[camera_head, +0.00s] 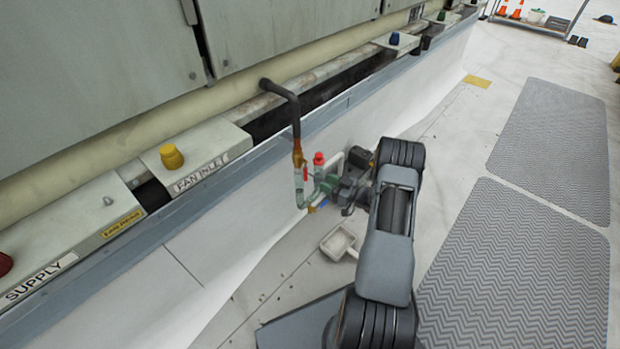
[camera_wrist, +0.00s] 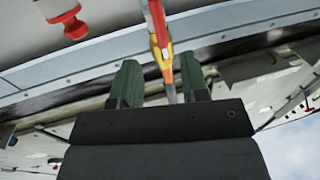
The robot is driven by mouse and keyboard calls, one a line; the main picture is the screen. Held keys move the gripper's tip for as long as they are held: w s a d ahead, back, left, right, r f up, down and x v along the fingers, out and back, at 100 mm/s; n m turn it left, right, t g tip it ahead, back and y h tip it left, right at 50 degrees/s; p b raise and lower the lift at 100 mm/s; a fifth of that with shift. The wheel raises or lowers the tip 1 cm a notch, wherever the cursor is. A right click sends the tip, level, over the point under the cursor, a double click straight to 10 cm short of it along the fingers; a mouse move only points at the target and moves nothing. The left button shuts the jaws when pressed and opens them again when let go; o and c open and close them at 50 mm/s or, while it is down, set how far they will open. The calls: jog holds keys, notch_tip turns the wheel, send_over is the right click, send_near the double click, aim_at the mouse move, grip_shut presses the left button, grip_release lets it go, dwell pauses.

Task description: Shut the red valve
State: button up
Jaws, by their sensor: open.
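A red lever (camera_head: 305,174) stands along the copper-and-grey vertical pipe (camera_head: 298,155) at the wall, in the middle of the head view. A red cap (camera_head: 318,158) sits just right of it. My gripper (camera_head: 318,186) is at this pipework, reaching in from the right, and its green fingers partly cover the fittings. In the wrist view my gripper (camera_wrist: 160,76) is open. The red lever (camera_wrist: 158,32) and an orange-yellow pipe part show in the gap between the fingers; I cannot tell whether they touch. The red cap (camera_wrist: 75,28) is at upper left there.
A blue handle (camera_head: 323,204) sits low on the pipework. A white tray (camera_head: 338,243) lies on the roof below. The ledge at left carries a yellow knob (camera_head: 172,156) and labels. Grey mats (camera_head: 520,265) cover the right; bare roof lies between.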

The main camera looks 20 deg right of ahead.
aim_at(305, 171)
jog(key=b+x, duration=0.1)
jog(key=x, duration=0.7)
jog(key=shift+b, duration=0.4)
grip_shut()
